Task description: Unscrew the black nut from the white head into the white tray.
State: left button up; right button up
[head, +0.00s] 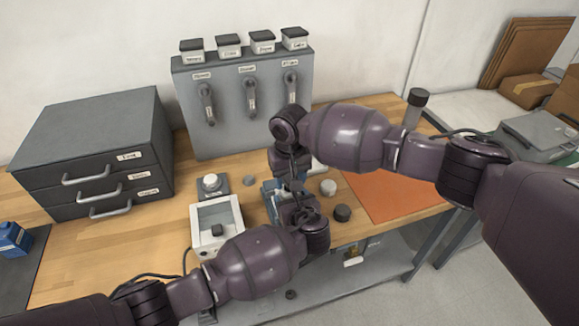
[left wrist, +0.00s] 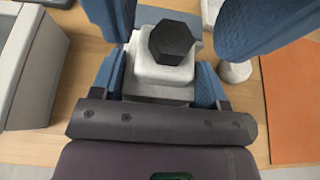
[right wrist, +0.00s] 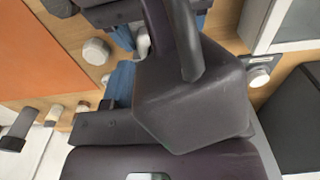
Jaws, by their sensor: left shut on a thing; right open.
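The black nut (left wrist: 172,42) is six-sided and sits on top of the white head (left wrist: 160,80) in the left wrist view. My left gripper (head: 288,197) is shut on the white head, with a blue finger on each side of it. My right gripper (left wrist: 180,20) is open, its two blue fingers reaching in from the top on either side of the nut, apart from it. In the head view my arms mostly hide the nut and head. The white tray (head: 231,212) stands left of the grippers, with a small dark piece in it.
A grey panel with levers (head: 240,135) and a drawer cabinet (head: 95,150) stand behind. A white knob (head: 328,187) and black cap (head: 342,212) lie right of the grippers, near an orange mat (head: 400,198). A dark part blocks much of the right wrist view.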

jog(key=shift+f, duration=0.9)
jog(key=c, duration=0.9)
jog(key=shift+n, duration=1.7)
jog(key=o, duration=1)
jog(key=shift+r, duration=0.1)
